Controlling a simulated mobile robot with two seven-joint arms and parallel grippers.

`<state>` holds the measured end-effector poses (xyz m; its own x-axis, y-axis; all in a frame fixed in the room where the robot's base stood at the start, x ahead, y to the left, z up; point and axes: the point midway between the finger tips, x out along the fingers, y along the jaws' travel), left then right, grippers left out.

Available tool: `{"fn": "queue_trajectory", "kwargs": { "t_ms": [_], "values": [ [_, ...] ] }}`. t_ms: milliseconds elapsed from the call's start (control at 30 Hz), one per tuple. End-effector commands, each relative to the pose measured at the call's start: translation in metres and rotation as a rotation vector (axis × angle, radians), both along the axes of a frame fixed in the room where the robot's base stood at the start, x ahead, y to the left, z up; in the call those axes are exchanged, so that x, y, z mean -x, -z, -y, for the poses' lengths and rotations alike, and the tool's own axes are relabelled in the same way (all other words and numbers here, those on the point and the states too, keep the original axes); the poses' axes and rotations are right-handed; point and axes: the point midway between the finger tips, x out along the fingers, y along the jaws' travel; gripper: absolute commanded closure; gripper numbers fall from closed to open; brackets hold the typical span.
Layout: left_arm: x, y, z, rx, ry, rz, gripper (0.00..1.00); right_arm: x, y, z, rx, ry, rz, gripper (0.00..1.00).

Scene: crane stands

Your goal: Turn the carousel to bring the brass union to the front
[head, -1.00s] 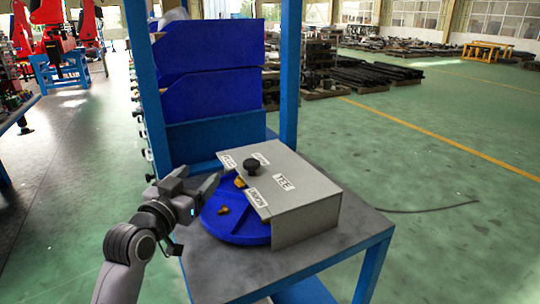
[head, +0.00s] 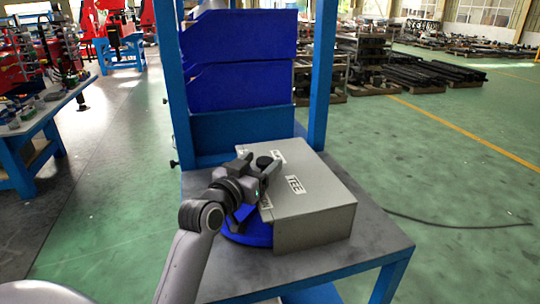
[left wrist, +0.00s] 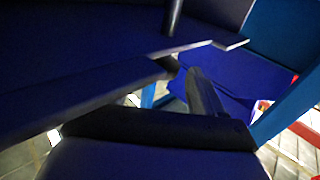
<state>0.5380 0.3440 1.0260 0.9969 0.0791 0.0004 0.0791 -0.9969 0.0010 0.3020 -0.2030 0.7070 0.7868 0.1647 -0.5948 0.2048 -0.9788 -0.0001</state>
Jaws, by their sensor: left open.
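The blue carousel (head: 248,236) sits on the grey table, largely under a grey box-like cover (head: 316,212) with a TEE label (head: 296,184). Other labels on the cover are partly hidden by my left arm. A black knob (head: 264,161) stands at the cover's far-left part. My left gripper (head: 260,165) is open, with its fingertips close by the knob; I cannot tell whether they touch it. No brass union shows now; my gripper and the cover hide most of the disc. The left wrist view is dark, with blue surfaces and finger parts. My right gripper is out of view.
Blue bins (head: 240,85) are stacked behind, between blue posts (head: 321,75). The grey table top (head: 365,235) is bare right of the cover. A cable (head: 455,224) lies on the green floor. A cluttered bench (head: 40,118) stands at left.

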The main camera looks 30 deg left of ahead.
Motion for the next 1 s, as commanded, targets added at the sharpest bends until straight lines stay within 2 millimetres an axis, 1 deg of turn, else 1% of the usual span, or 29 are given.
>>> {"fn": "queue_trajectory", "kwargs": {
  "t_ms": [33, 100, 300, 467, 700, 733, 767, 800, 867, 900, 933, 1000],
  "values": [
    [-0.008, -0.001, 0.000, 0.001, 0.000, 0.001, 0.31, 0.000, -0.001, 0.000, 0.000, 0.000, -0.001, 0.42],
    [-0.017, -0.001, -0.001, 0.001, 0.001, 0.000, 0.31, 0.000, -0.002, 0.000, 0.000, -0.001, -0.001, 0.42],
    [-0.035, -0.001, -0.003, 0.000, 0.000, 0.000, 0.31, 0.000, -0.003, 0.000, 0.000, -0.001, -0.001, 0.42],
    [-0.040, 0.000, -0.003, 0.000, 0.000, 0.000, 0.31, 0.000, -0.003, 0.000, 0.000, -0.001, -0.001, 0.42],
    [-0.041, 0.000, -0.003, 0.000, 0.000, 0.000, 0.31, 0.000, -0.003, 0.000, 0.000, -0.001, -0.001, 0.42],
    [-0.041, 0.000, -0.003, 0.000, 0.000, 0.000, 0.35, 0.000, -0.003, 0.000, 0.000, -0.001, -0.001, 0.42],
    [-0.041, 0.000, -0.003, 0.000, 0.000, 0.000, 0.44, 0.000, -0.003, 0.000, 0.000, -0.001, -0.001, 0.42],
    [-0.041, 0.000, -0.003, 0.000, 0.000, 0.000, 0.57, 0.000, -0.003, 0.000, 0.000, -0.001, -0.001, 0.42],
    [-0.041, 0.000, -0.003, 0.000, 0.000, 0.000, 0.77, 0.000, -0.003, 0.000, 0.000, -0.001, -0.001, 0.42],
    [-0.041, 0.000, -0.003, 0.000, 0.000, 0.000, 0.90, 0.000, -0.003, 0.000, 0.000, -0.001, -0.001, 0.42],
    [-0.041, 0.000, -0.003, 0.000, 0.000, 0.000, 1.00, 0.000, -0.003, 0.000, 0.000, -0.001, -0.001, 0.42],
    [-0.041, 0.000, -0.003, 0.000, 0.000, 0.000, 1.00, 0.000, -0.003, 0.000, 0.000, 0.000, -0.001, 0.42]
  ]
}}
